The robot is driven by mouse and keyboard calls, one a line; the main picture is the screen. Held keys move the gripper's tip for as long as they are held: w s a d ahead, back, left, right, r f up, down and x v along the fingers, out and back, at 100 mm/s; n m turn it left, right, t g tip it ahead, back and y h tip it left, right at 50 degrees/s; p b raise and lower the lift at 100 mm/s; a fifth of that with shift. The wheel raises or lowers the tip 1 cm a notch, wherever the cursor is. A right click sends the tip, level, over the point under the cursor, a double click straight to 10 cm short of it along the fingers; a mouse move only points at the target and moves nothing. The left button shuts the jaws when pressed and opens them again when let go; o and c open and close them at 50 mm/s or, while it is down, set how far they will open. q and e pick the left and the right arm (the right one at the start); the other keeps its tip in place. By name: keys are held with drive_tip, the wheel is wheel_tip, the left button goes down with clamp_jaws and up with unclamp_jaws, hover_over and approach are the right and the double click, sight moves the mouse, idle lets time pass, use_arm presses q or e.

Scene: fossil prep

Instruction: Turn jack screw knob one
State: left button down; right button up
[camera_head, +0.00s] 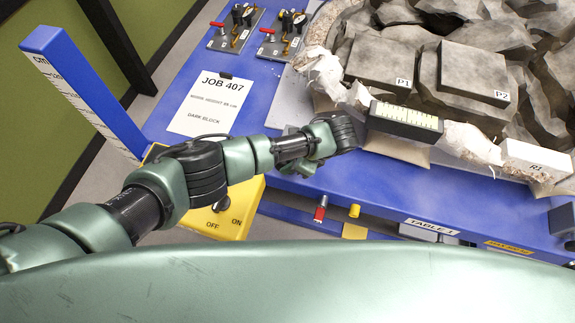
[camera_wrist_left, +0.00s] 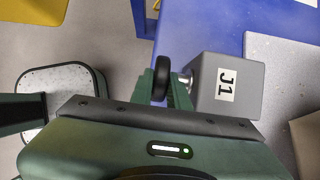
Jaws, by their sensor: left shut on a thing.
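The jack screw knob (camera_wrist_left: 161,78) is a black disc on a short metal shaft, seen edge-on in the left wrist view. In the head view my left arm reaches in from the left to the table's near edge. Its wrist and hand hide the knob there, and the fingertips are not clear. My right gripper is in neither view.
A yellow ON/OFF box (camera_head: 237,214) stands below my left forearm. A blue upright scale (camera_head: 85,90) and JOB 407 sheet (camera_head: 211,103) are at left.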

use_arm(q)
drive_tip(key=shift+d+f+y+b, duration=0.1)
drive_tip(key=shift+d+y+b, duration=0.05)
drive_tip(key=shift+y+b, duration=0.35)
drive_tip(key=c, duration=1.4)
unclamp_jaws()
drive_tip(key=shift+o, duration=0.2)
drive_tip(key=b+v, duration=0.1)
drive_tip(key=v, duration=0.7)
drive_tip(key=shift+s, duration=0.15)
drive_tip(key=shift+f, duration=0.1)
